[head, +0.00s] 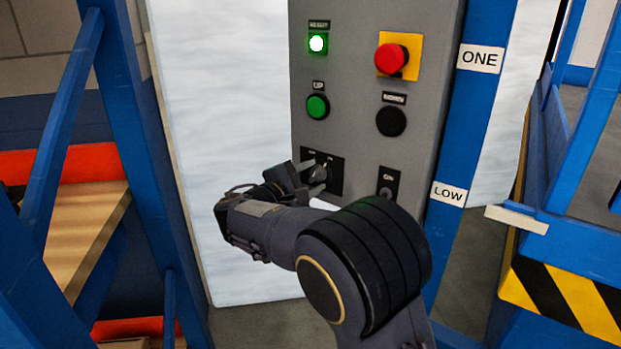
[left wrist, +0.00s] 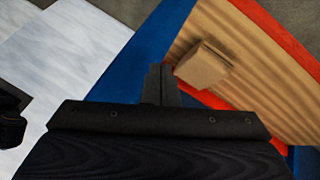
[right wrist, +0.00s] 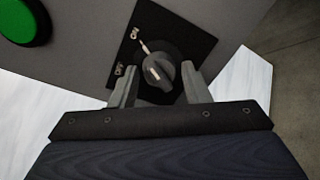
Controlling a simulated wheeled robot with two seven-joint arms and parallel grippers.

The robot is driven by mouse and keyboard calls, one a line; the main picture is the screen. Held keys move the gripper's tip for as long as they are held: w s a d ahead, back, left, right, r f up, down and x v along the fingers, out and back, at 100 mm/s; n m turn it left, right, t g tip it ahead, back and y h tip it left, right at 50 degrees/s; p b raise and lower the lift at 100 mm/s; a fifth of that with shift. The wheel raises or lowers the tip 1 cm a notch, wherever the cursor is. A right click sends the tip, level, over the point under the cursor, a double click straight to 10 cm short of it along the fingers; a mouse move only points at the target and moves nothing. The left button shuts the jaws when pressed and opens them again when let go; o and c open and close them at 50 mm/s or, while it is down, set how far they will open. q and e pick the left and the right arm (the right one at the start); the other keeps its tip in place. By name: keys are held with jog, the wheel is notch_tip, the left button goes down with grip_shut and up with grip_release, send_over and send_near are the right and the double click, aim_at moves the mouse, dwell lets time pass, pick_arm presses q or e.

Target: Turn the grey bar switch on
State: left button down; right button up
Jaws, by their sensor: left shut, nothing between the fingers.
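The grey bar switch (head: 321,173) is a turning knob on a black plate on the grey panel. In the right wrist view the knob (right wrist: 160,72) shows close up, with ON and OFF labels beside it. A pale line runs from the knob toward ON; I cannot tell whether it is on the knob or the plate. My right gripper (head: 312,178) is open at the switch. In its wrist view the fingers (right wrist: 161,82) stand on either side of the knob, with small gaps visible. My left gripper (left wrist: 161,85) is shut and empty, away from the panel.
The panel (head: 355,75) also carries a lit green button (head: 318,43), a green UP button (head: 317,106), a black DOWN button (head: 391,121), a red mushroom button (head: 390,58) and a lower-right control (head: 386,184). Blue frames stand both sides. A box (left wrist: 204,65) lies on a wooden shelf near my left gripper.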

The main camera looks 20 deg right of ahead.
jog(key=shift+o, duration=0.8)
jog(key=v, duration=0.7)
jog(key=shift+s+a+p, duration=0.2)
jog(key=shift+a+p, duration=0.1)
jog(key=shift+p, duration=0.15)
